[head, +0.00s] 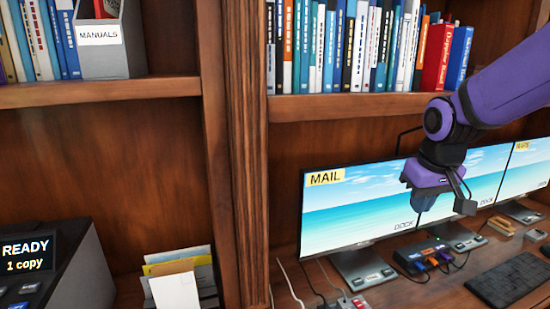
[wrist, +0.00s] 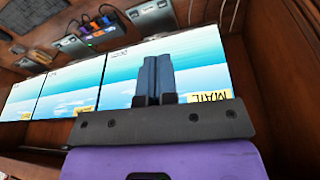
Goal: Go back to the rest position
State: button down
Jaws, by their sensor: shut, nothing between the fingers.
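My gripper (head: 465,206) hangs from my purple arm at the right of the head view, in front of the monitors and above the desk. In the wrist view my gripper's two dark blue fingers (wrist: 154,62) are together, with nothing between them. The fingers show against the screen labelled MAIL (wrist: 207,62), which appears turned over in that view. My gripper appears apart from the screens and the desk things.
The MAIL monitor (head: 330,215) stands beside more screens. A small dock with plugged cables (head: 420,255) and a dark keyboard (head: 510,280) lie on the desk. A book shelf (head: 340,106) runs above. A wooden post (head: 245,150) and a READY machine (head: 75,260) are left.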

jog(key=s+r+t, duration=0.1)
jog(key=s+r, duration=0.2)
jog(key=s, duration=0.6)
jog(key=s+d+r+m+t, duration=0.1)
jog(key=s+r, duration=0.3)
jog(key=s, duration=0.5)
jog(key=shift+d+r+m, duration=0.2)
jog(key=shift+d+m, duration=0.05)
jog(key=shift+m, duration=0.05)
